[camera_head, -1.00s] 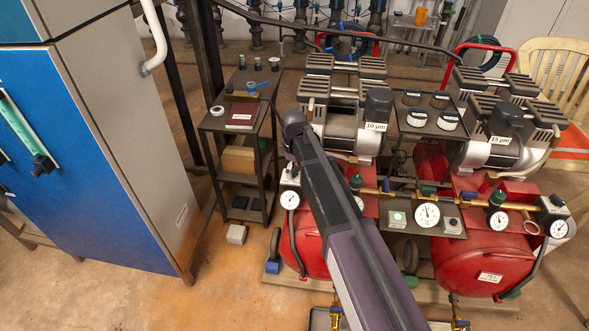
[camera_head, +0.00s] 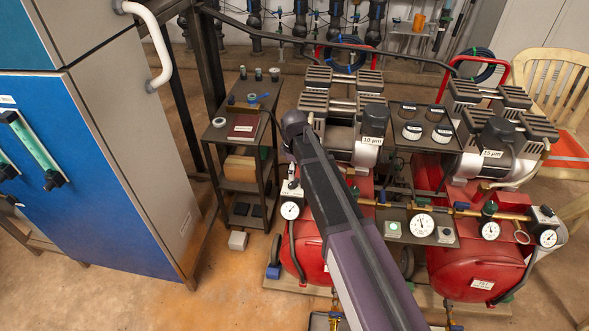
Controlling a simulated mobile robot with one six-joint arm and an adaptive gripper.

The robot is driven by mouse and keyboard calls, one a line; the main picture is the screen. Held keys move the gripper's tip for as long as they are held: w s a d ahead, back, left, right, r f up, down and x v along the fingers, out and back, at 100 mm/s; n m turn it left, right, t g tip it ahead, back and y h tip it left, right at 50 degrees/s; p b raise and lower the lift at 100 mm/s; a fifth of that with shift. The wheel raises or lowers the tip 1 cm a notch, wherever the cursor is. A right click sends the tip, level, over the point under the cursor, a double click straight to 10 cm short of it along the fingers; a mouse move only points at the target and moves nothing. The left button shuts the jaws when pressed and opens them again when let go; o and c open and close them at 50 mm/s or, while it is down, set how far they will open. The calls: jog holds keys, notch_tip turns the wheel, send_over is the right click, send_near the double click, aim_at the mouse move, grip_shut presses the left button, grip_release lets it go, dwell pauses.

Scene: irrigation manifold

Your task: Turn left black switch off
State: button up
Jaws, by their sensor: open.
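Two red air compressors stand side by side, the left one (camera_head: 311,258) and the right one (camera_head: 470,270). A small dark-topped box (camera_head: 292,190) sits above a round gauge at the left compressor's left end; I cannot tell whether it is the left black switch, or its position. A similar black box (camera_head: 545,214) is at the far right. Between the tanks are a box with a green button (camera_head: 393,229) and a box with a dark knob (camera_head: 445,235). My arm crosses in front of the left compressor and hides part of it. My gripper does not show.
A blue and grey cabinet (camera_head: 95,180) with a white handle fills the left. A dark shelf cart (camera_head: 215,135) stands between it and the compressors. A wooden chair (camera_head: 560,85) is at the right. The floor before the cart is mostly clear.

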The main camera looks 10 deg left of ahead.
aim_at(294, 182)
jog(key=shift+r+p, duration=3.75)
jog(key=shift+r, duration=0.3)
jog(key=s+d+r+m+p, duration=0.1)
jog(key=s+d+m, duration=0.2)
jog(key=d, duration=0.5)
jog(key=s+d+r+m+p, duration=0.2)
jog(key=d+m, duration=0.3)
jog(key=d, duration=0.3)
jog(key=s+d+r+m+p, duration=0.2)
jog(key=s+d+m, duration=0.1)
jog(key=d, duration=0.5)
jog(key=shift+s+d+m, duration=0.2)
jog(key=shift+s+m, duration=0.15)
jog(key=shift+m, duration=0.25)
jog(key=s+d+r+m+p, duration=0.5)
jog(key=s+d+r+p, duration=0.2)
jog(key=r+p, duration=0.4)
jog(key=shift+d+r+m+p, duration=0.4)
jog(key=shift+d, duration=0.4)
